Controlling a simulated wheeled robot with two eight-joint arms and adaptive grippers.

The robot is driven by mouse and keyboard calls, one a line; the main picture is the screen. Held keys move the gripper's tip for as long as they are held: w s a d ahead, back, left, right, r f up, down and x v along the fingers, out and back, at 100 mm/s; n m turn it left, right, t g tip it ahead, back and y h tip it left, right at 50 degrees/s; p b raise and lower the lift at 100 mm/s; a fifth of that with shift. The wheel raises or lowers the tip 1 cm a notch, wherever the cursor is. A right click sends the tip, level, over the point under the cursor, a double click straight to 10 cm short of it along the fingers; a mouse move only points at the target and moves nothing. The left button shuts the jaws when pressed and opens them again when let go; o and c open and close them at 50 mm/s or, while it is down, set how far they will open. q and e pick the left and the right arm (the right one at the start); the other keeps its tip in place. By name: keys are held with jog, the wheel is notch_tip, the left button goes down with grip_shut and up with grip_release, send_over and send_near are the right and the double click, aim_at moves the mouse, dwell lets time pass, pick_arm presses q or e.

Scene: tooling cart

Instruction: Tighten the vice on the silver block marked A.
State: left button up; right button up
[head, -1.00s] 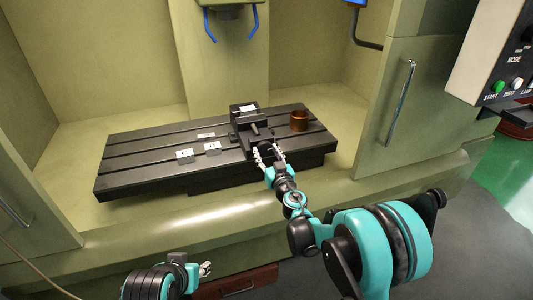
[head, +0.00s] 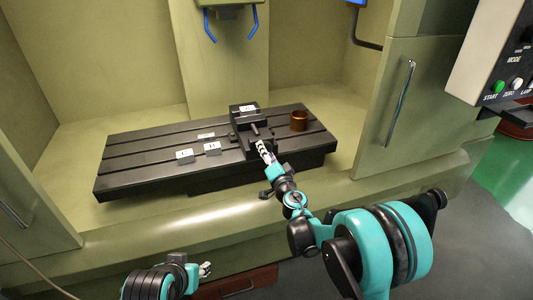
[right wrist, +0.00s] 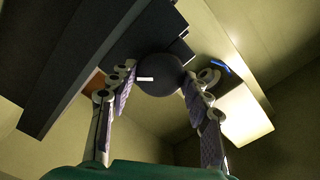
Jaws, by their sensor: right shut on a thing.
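The dark vice (head: 237,124) stands on the slotted machine table, with a white-labelled piece (head: 248,108) at its top; the label is too small to read. Smaller labelled silver blocks (head: 212,148) and (head: 185,155) lie on the table left of the vice. I cannot tell which block bears the A. My right gripper (head: 264,150) is at the front of the vice. In the right wrist view its fingers (right wrist: 155,90) are shut on the round dark vice handle (right wrist: 160,68), which has a white mark. My left gripper (head: 206,270) hangs low in front, away from the table; its opening is unclear.
The slotted table (head: 130,175) has bare room at its left. A copper-coloured cup (head: 299,121) stands right of the vice. Another flat labelled piece (head: 206,135) lies behind the blocks. A control panel (head: 490,60) is at the upper right.

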jog(key=m, duration=0.5)
jog(key=shift+m, duration=0.4)
dwell(0.4)
jog(key=o, duration=1.2)
jog(key=shift+c, duration=0.2)
jog(key=v, duration=1.2)
